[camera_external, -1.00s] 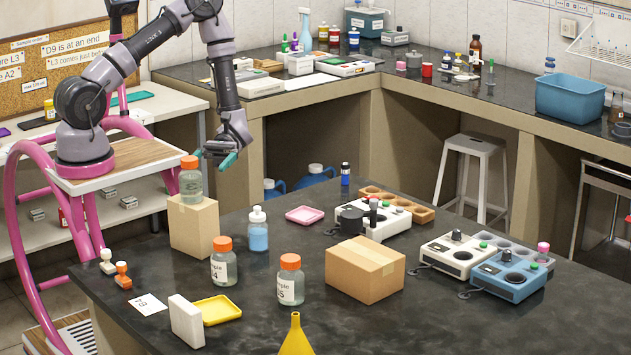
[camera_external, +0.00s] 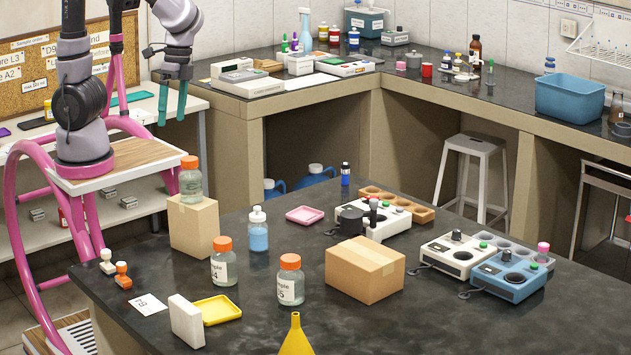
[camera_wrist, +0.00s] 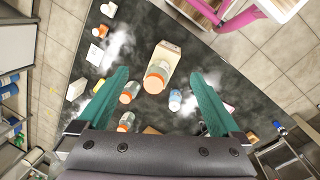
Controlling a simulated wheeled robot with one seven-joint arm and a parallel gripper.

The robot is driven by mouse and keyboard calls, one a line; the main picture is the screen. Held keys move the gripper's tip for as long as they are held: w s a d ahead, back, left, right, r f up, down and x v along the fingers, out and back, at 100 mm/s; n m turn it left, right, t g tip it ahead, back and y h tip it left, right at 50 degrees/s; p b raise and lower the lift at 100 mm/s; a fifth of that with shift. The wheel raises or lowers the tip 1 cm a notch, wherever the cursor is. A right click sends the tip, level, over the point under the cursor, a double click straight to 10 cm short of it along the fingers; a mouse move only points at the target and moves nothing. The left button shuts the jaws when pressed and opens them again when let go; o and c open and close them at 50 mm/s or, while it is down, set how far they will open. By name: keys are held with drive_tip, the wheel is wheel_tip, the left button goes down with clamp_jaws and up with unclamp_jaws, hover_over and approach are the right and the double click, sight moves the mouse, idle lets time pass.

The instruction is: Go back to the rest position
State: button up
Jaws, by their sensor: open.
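My gripper (camera_external: 172,106) hangs at the upper left in the external view, drawn back close to my arm's base. Its two green fingers point down, apart and empty. In the wrist view the open fingers (camera_wrist: 158,105) show with the dark bench top between and beyond them. The gripper is clear of the bench, up and to the left of the orange-capped jar (camera_external: 191,177) that stands on a cardboard box (camera_external: 194,228). That jar also shows between the fingers in the wrist view (camera_wrist: 157,78), well below them.
Two labelled sample jars (camera_external: 223,262) (camera_external: 290,280), a blue-liquid bottle (camera_external: 258,230), a yellow tray (camera_external: 218,310), a larger carton (camera_external: 365,270) and stirrer devices (camera_external: 508,275) stand on the dark bench (camera_external: 420,325). A white shelf unit (camera_external: 180,103) stands behind my gripper.

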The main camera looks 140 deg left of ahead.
drive_tip(key=s+d+r+m+t+y, duration=0.4)
drive_tip(key=d+r+m+t, duration=0.3)
drive_tip(key=r, duration=0.6)
drive_tip(key=s+d+m, duration=0.1)
drive_tip(key=m, duration=0.1)
drive_tip(key=shift+d+m, duration=0.15)
drive_tip(key=shift+m, duration=0.25)
